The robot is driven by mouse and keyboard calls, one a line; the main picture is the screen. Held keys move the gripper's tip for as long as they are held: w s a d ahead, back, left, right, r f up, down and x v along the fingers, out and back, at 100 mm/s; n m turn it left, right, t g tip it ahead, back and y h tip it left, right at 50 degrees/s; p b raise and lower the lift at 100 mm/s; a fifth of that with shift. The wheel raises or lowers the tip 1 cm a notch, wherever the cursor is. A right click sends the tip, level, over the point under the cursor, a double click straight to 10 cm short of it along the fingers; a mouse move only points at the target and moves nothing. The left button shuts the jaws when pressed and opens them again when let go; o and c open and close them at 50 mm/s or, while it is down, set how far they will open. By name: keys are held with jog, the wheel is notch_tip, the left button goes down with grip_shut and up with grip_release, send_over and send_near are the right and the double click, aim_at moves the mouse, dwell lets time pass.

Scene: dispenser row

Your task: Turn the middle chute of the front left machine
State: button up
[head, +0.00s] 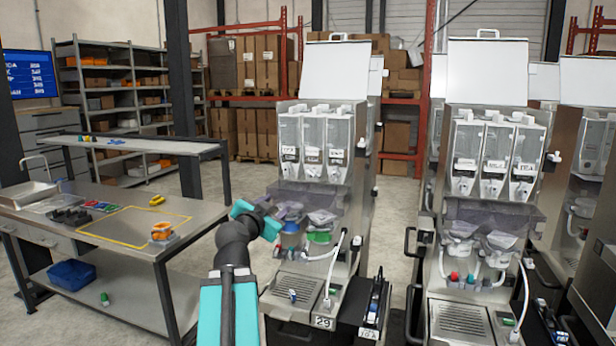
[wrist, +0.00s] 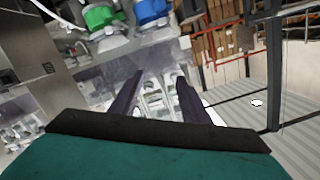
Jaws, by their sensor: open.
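The front left machine (head: 352,200) has a raised white lid and three clear canisters (head: 313,155) side by side. Below them are pale chutes (head: 320,217), with a blue part (head: 291,228) and a green part (head: 319,237) beneath. My gripper (head: 284,211) is in front of the left part of the chute row and hides some of it, so I cannot tell clearly which chute is the middle one. In the wrist view my gripper (wrist: 158,80) has its two dark fingers apart with nothing visibly held; the green part (wrist: 100,17) and blue part (wrist: 150,10) show above them.
A steel workbench (head: 100,215) stands at the left, with an orange item (head: 161,231) near its right corner. A second machine (head: 490,200) stands to the right. A white hose (head: 332,265) hangs below the front left machine's chutes, above a drip tray (head: 298,287).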

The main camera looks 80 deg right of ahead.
jog(key=s+r+m+g+h, duration=0.1)
jog(key=s+r, duration=0.4)
jog(key=shift+a+r, duration=0.25)
jog(key=shift+r, duration=0.05)
jog(key=shift+d, duration=0.1)
jog(key=p, duration=0.4)
send_near(310, 174)
jog(key=d, duration=0.5)
jog(key=shift+s+d+f+p, duration=0.1)
jog(key=shift+s+d+p, duration=0.25)
jog(key=shift+d, duration=0.35)
jog(key=shift+s+d+p, duration=0.3)
jog(key=shift+d+p, duration=0.05)
jog(key=shift+d, duration=0.4)
jog(key=c, duration=1.1)
